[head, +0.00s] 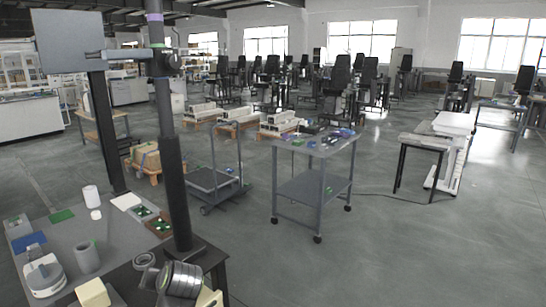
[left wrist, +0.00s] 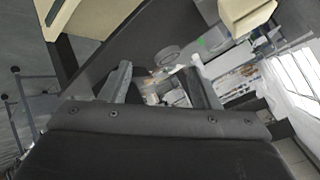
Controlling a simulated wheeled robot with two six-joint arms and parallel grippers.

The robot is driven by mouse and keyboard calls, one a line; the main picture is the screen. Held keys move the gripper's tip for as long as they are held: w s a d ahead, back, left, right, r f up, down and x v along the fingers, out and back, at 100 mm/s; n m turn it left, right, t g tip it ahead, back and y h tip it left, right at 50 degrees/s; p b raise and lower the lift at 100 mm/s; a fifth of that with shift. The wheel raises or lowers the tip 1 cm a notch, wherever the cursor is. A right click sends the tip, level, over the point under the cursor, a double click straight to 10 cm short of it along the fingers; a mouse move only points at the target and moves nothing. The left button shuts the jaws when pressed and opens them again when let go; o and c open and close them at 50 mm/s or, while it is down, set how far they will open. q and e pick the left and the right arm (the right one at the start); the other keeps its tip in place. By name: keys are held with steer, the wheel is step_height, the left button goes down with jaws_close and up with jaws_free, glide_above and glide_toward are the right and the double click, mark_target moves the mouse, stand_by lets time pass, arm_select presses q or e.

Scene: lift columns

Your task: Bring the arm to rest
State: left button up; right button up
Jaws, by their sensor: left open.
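My left gripper (left wrist: 163,78) shows in the left wrist view with its two dark fingers spread apart. Nothing is held between the fingers. Beyond them are a dark surface, a grey ring (left wrist: 167,55) and a cream block (left wrist: 247,14), all apart from the fingers. I cannot make out the left gripper in the head view. My right gripper is in neither view.
In the head view, a grey worktable (head: 60,240) at lower left carries a grey cup (head: 87,257), a white cylinder (head: 91,196) and a cream block (head: 93,293). A dark post (head: 172,190) rises there.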

arm_select(q)
steer(key=s+a+f+g+h, duration=0.1)
steer(key=s+a+f, duration=0.1)
steer(key=s+f, duration=0.55)
steer(key=s+a+f+g+h, duration=0.15)
steer(key=s+f, duration=0.35)
steer(key=s, duration=0.5)
steer(key=s+f+h, duration=0.2)
steer(key=s+h, duration=0.1)
steer(key=s, duration=1.8)
step_height(320, 180, down, 24)
steer(key=a+g, duration=0.1)
steer(key=g, duration=0.1)
steer(key=s+d+f+g, duration=0.1)
steer(key=s+f, duration=1.4)
steer(key=f, duration=0.1)
steer(key=shift+d+h, duration=0.2)
steer(key=shift+h, duration=0.15)
